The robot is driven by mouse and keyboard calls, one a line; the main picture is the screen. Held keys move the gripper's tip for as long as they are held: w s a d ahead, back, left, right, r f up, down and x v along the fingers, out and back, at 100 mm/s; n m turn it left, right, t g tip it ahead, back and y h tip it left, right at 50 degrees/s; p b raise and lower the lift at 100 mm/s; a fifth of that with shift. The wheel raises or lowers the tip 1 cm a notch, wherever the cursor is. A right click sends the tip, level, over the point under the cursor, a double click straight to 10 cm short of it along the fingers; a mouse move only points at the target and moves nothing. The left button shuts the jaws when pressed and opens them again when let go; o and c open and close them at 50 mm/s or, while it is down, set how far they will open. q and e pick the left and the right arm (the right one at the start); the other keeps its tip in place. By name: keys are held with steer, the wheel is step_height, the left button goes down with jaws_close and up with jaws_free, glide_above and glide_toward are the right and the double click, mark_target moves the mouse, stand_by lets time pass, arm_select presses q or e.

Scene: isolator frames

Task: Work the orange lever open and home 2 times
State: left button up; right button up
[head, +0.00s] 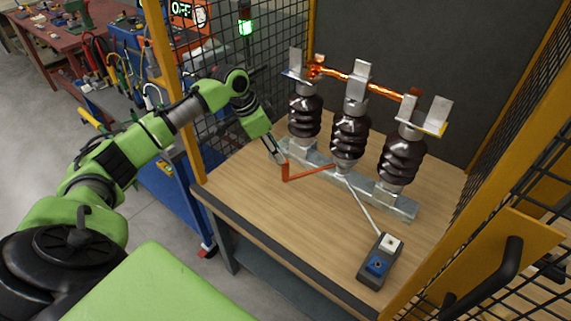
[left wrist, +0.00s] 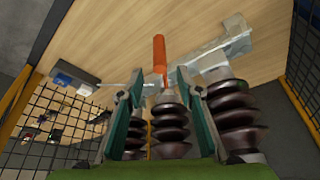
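The orange lever (head: 309,173) sticks out to the left from the foot of the isolator frame, low over the wooden table, with a short upright end. The isolator has three dark ribbed insulators (head: 350,136) on a grey base rail. A copper bar (head: 385,89) spans their tops from left to right. My left gripper (head: 277,153) is just above and beside the lever's upright end. In the left wrist view the lever (left wrist: 159,50) shows between and beyond my left gripper's (left wrist: 158,82) spread fingers, with gaps on both sides. My right gripper is out of view.
A grey box with a blue top part (head: 378,267) sits at the table's front right, with a grey rod (head: 363,207) running towards the isolator foot. Mesh fencing (head: 211,95) and yellow posts flank the table. The front left of the tabletop (head: 250,205) is clear.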

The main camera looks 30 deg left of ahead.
mark_target(286, 166)
arm_select(q)
steer(key=p+x, duration=0.1)
steer(key=x, duration=0.7)
steer(key=shift+c, duration=0.5)
steer(key=shift+d, duration=0.1)
jaws_close()
